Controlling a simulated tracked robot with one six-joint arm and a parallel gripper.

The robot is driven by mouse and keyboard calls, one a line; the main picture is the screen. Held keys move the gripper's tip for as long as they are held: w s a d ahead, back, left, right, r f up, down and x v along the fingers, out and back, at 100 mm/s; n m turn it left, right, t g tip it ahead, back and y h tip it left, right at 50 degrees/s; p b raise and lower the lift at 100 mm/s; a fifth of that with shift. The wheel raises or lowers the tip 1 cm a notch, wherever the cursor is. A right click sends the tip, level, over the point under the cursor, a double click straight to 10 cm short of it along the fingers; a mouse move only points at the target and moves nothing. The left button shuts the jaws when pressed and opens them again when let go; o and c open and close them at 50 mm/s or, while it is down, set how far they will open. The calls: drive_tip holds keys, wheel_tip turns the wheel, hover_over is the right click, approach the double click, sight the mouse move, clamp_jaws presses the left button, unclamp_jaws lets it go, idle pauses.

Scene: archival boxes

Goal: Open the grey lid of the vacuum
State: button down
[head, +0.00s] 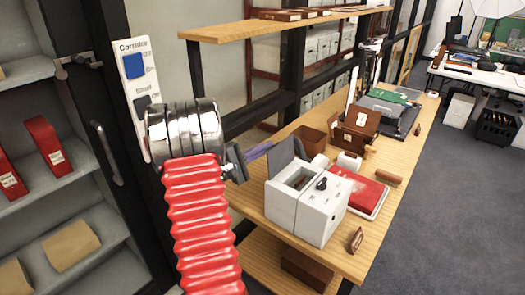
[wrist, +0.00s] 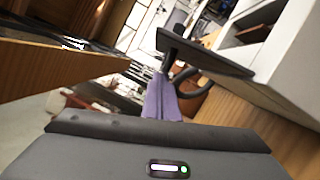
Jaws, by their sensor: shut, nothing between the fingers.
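The vacuum is a white box (head: 318,208) with a black knob on top, standing on the wooden bench. Its grey lid (head: 287,158) stands raised at the left rear of the box, and the hollow under it shows open. In the wrist view the lid is a dark grey plate (wrist: 212,57) beside the white body (wrist: 272,38). My gripper (head: 270,146) has purple fingers and is left of the lid, pointing towards it. In the wrist view the fingers (wrist: 163,85) are together and empty, close to the lid's edge. I cannot tell whether they touch it.
A red item on a tray (head: 368,193) lies right of the vacuum. A brown box (head: 358,128) and an open brown bin (head: 310,139) stand behind. A wooden shelf (head: 270,27) runs above the bench. The floor (head: 425,205) at right is clear.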

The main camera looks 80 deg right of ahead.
drive_tip(key=w+a+f, duration=0.2)
drive_tip(key=w+a, duration=0.4)
drive_tip(key=w, duration=0.3)
drive_tip(key=shift+w+a, duration=0.15)
drive_tip(key=shift+w, duration=0.15)
idle(0.4)
drive_tip(key=shift+f, duration=0.1)
idle(0.5)
